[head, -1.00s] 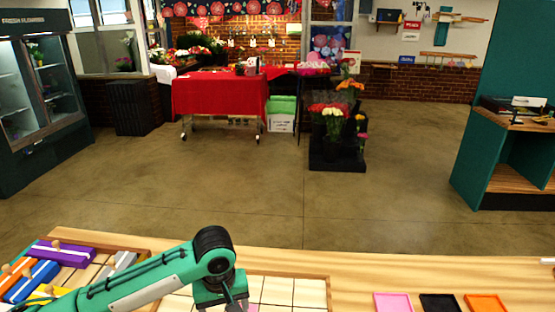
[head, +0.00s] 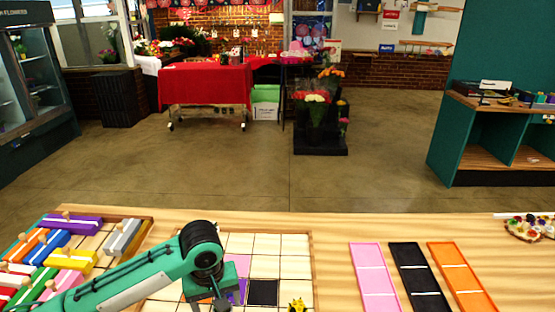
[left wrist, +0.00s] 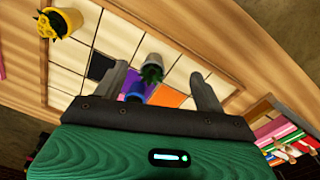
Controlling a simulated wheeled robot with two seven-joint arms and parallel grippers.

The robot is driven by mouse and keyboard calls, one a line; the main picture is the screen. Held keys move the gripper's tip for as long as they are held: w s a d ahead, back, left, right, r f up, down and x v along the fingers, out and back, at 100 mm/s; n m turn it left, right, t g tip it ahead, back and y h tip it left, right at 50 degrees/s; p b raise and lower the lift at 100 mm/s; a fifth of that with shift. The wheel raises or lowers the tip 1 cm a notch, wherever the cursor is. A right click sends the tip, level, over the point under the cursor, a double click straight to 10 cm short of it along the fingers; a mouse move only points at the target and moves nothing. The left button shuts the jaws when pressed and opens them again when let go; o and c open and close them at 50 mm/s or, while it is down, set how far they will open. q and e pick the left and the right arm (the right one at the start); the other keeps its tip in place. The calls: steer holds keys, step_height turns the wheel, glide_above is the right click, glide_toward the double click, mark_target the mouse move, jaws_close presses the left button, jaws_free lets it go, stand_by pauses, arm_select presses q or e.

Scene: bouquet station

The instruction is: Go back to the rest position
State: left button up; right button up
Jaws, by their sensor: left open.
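My left gripper (head: 210,303) is over the gridded tile board (head: 270,243) on the wooden table, its fingertips at the lower edge of the head view. In the left wrist view the left gripper (left wrist: 160,85) has its two fingers spread apart. A grey pot with a dark plant (left wrist: 152,66) and a blue pot (left wrist: 136,91) show beyond and between the fingers; they look ungripped. A yellow pot (left wrist: 58,23) lies in view at upper left, and shows in the head view (head: 297,305). My right gripper is not in view.
A tray of coloured knobbed blocks (head: 75,225) stands at left. Pink (head: 375,280), black (head: 420,278) and orange (head: 460,278) trays lie at right. A dish of small flowers (head: 528,228) sits at far right. Bare table lies between board and trays.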

arm_select(q)
steer(key=s+d+f+m+t+h, duration=0.2)
steer(key=s+d+f+m+h, duration=0.15)
steer(key=s+d+f, duration=0.35)
steer(key=s+a+f+m+t+y, duration=0.1)
steer(key=s+a+f+y, duration=0.1)
steer(key=s+a, duration=0.55)
steer(key=s+a+f+m+y, duration=0.1)
steer(key=s+a+f+y, duration=0.15)
steer(key=s+a, duration=0.55)
step_height(320, 180, down, 31)
steer(key=g, duration=0.1)
steer(key=s+a+f, duration=0.2)
steer(key=s+f, duration=0.7)
steer(key=f, duration=0.1)
steer(key=s+a+f+g, duration=0.1)
steer(key=s+a+f, duration=0.1)
steer(key=s+f, duration=0.7)
steer(key=shift+s+f+h, duration=0.2)
steer(key=shift+f+h, duration=0.1)
steer(key=shift+f, duration=0.15)
steer(key=shift+m, duration=0.25)
